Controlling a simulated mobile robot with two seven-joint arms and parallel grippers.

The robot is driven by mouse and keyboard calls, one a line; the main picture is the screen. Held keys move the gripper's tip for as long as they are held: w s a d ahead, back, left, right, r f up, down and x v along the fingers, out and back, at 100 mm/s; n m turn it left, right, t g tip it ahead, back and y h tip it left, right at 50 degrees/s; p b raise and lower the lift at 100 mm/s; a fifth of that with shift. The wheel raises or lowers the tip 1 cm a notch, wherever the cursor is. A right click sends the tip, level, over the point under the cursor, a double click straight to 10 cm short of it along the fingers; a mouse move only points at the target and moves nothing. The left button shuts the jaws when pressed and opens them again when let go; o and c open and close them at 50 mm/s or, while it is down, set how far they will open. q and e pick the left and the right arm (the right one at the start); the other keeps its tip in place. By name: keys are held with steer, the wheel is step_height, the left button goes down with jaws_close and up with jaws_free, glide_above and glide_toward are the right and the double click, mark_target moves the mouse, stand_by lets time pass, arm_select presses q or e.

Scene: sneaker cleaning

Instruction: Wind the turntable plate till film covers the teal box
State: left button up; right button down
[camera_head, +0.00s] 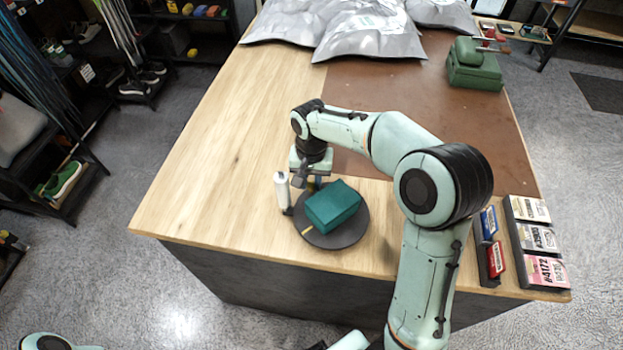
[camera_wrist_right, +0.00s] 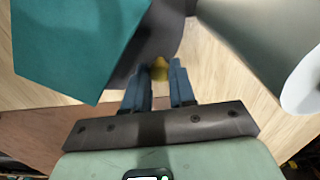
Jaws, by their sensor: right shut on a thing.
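The teal box (camera_head: 332,206) sits on the dark round turntable plate (camera_head: 350,236) near the table's front edge. I see no film over the box's visible faces. A pale upright film roll (camera_head: 282,190) stands just left of the plate. My right gripper (camera_head: 314,182) reaches down at the plate's far side, behind the box. In the right wrist view its blue fingers (camera_wrist_right: 159,82) are shut on a small yellow peg (camera_wrist_right: 158,68) at the plate. The box (camera_wrist_right: 75,45) is at upper left there, the roll (camera_wrist_right: 245,40) at upper right. My left gripper is not in view.
Silver bags (camera_head: 365,35) lie at the table's far end. A green case (camera_head: 474,68) stands at the far right. Labelled cards (camera_head: 540,238) and blue and red boxes (camera_head: 490,240) sit at the right front. The wooden top left of the roll is clear.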

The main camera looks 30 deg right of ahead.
steer(key=c, duration=0.9)
jaws_free()
steer(key=shift+r, duration=0.15)
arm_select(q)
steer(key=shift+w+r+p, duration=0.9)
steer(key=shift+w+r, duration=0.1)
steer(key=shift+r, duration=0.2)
arm_select(e)
step_height(320, 180, up, 13)
steer(key=shift+r, duration=0.1)
